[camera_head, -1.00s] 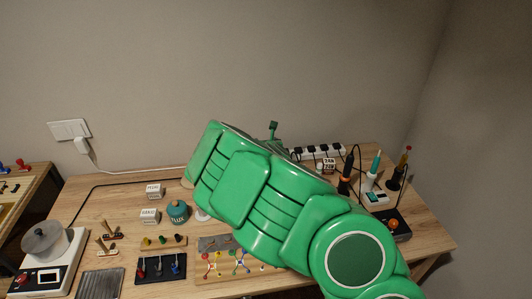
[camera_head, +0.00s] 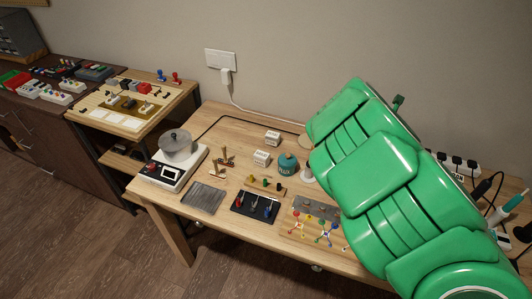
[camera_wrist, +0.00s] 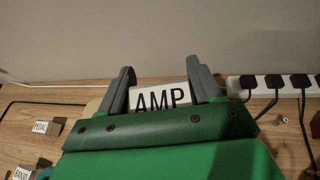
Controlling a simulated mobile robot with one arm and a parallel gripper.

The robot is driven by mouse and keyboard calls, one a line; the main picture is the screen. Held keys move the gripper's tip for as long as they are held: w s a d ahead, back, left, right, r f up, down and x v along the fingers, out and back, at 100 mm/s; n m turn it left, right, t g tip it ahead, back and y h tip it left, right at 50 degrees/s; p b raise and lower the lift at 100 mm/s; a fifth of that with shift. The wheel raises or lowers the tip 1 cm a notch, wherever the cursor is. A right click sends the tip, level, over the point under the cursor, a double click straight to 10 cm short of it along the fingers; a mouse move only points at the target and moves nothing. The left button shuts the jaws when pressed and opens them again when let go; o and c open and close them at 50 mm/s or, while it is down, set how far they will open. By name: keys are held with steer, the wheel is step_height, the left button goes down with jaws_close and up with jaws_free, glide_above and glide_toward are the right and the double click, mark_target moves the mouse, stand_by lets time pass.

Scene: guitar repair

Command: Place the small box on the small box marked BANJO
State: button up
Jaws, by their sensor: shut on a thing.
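My gripper (camera_wrist: 160,68) is shut on a small white box marked AMP (camera_wrist: 160,97) in the wrist view, with one grey finger on each side of it. The arm hides gripper and box in the head view. The small white box marked BANJO (camera_wrist: 22,173) sits at the lower left of the wrist view, cut by the edge. In the head view it appears to be the front one of two white boxes (camera_head: 262,158), upright on the wooden table (camera_head: 232,131), left of the held box.
A second white box marked PEDAL (camera_wrist: 47,127) stands just behind BANJO. A teal round pot (camera_head: 287,165) is close on BANJO's right. A tool holder (camera_head: 266,184) lies in front. A power strip (camera_wrist: 265,84) runs along the back right. The BANJO box's top appears clear.

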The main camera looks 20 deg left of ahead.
steer(key=s+a+n+g+y, duration=0.25)
steer(key=s+a, duration=0.25)
steer(key=a, duration=0.5)
steer(key=s+a+n+g+y, duration=0.1)
steer(key=s+a+n+y, duration=0.35)
steer(key=a, duration=0.45)
steer(key=s+a+n+g+y, duration=0.45)
steer(key=s+a, duration=0.75)
steer(key=s, duration=0.4)
glide_above(257, 151)
steer(key=s, duration=0.1)
steer(key=shift+h, duration=0.35)
steer(key=f, duration=0.9)
steer(key=shift+d, duration=0.25)
steer(key=shift+w+a+f, duration=0.3)
steer(key=shift+w+f, duration=0.15)
steer(key=shift+f, duration=1.85)
steer(key=shift+f, duration=0.1)
steer(key=o, duration=1.1)
